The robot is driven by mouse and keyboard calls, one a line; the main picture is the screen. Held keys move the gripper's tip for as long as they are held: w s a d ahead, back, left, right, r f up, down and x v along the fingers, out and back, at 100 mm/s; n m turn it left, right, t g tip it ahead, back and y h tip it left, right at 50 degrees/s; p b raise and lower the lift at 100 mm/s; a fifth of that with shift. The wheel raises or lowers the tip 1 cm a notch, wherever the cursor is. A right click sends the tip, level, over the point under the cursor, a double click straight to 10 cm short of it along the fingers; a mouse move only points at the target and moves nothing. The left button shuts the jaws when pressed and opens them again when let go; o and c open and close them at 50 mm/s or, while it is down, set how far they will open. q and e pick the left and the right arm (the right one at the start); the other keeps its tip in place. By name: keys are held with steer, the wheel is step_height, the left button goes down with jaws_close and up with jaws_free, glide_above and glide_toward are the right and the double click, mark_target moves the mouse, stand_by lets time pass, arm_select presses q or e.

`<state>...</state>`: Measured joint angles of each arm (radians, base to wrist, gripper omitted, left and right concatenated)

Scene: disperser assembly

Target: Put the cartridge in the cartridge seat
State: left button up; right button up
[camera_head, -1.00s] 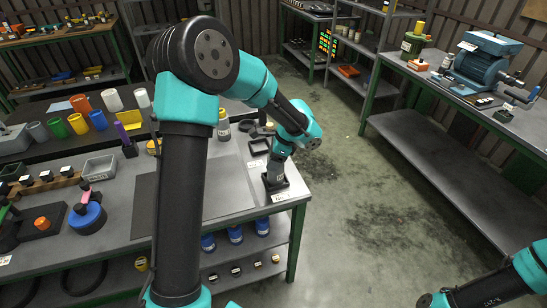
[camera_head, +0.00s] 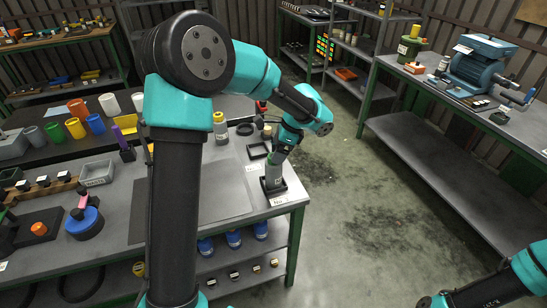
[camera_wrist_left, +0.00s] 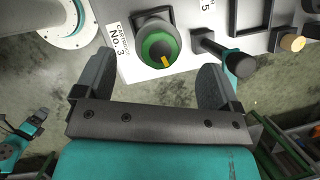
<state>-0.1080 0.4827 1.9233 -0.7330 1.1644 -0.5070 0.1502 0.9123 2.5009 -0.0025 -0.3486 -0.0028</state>
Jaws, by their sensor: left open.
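The cartridge (camera_head: 273,170), a grey-green cylinder, stands upright at the front right corner of the table. Its base is in the black square cartridge seat (camera_head: 283,188). From above in the left wrist view, the cartridge (camera_wrist_left: 159,43) shows a green ring, a dark centre and a yellow mark. The seat's dark rim is beside the "No. 3" label. My left gripper (camera_wrist_left: 158,64) is open, its fingers spread to either side of the view with nothing between them. In the head view the left gripper (camera_head: 280,150) is just above the cartridge.
An empty black square frame (camera_head: 257,150) lies behind the seat. A yellow-capped bottle (camera_head: 221,128) stands farther back. A grey bin (camera_head: 97,172) and a blue round part (camera_head: 85,222) are at the left. A dark mat (camera_head: 200,195) lies bare mid-table.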

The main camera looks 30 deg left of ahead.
arm_select(q)
steer(key=v, duration=0.6)
stand_by(0.3)
